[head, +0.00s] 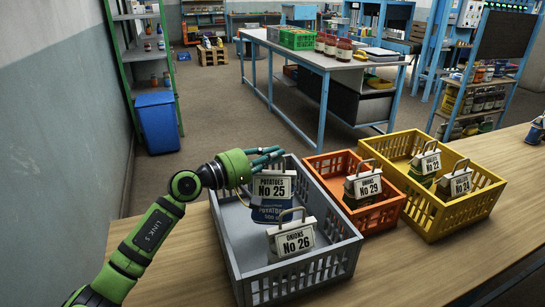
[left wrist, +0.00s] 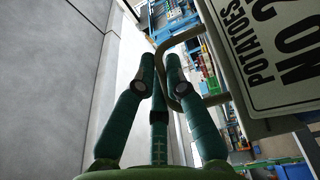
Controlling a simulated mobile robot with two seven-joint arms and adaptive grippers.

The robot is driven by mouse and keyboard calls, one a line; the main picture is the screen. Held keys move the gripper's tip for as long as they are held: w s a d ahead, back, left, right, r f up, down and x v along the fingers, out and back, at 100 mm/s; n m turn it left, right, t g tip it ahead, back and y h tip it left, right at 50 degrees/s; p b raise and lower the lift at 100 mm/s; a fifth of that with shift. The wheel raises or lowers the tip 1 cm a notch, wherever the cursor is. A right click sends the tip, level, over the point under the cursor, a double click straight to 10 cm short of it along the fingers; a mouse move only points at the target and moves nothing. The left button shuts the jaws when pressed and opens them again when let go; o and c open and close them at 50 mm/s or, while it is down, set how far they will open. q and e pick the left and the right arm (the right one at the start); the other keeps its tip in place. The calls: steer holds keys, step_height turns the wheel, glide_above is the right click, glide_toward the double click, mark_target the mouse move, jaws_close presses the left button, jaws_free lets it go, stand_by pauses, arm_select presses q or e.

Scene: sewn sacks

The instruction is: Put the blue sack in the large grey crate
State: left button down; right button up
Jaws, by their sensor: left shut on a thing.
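The blue sack (head: 268,215), with a white tag reading "Potatoes No 25", hangs upright from its handle within the outline of the large grey crate (head: 302,277). In the left wrist view, the handle (left wrist: 190,35) lies at the fingers (left wrist: 160,75) with the tag (left wrist: 275,55) to the right. The sack's lower edge is partly hidden behind another sack's handle, so I cannot tell whether it touches the crate floor. My right gripper is not in view.
An "Onions No 26" sack (head: 291,240) stands in the grey crate's near right part. An orange crate (head: 378,216) with an "Onions No 29" sack (head: 363,186) and a yellow crate (head: 455,217) with two sacks stand to the right. The crate's left floor is bare.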

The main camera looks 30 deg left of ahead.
mark_target(266, 180)
arm_select(q)
steer(key=shift+f+b, duration=1.4)
steer(key=shift+f, duration=1.45)
steer(key=shift+f+b, duration=0.55)
steer(key=shift+b, duration=0.2)
steer(key=c, duration=1.2)
jaws_free()
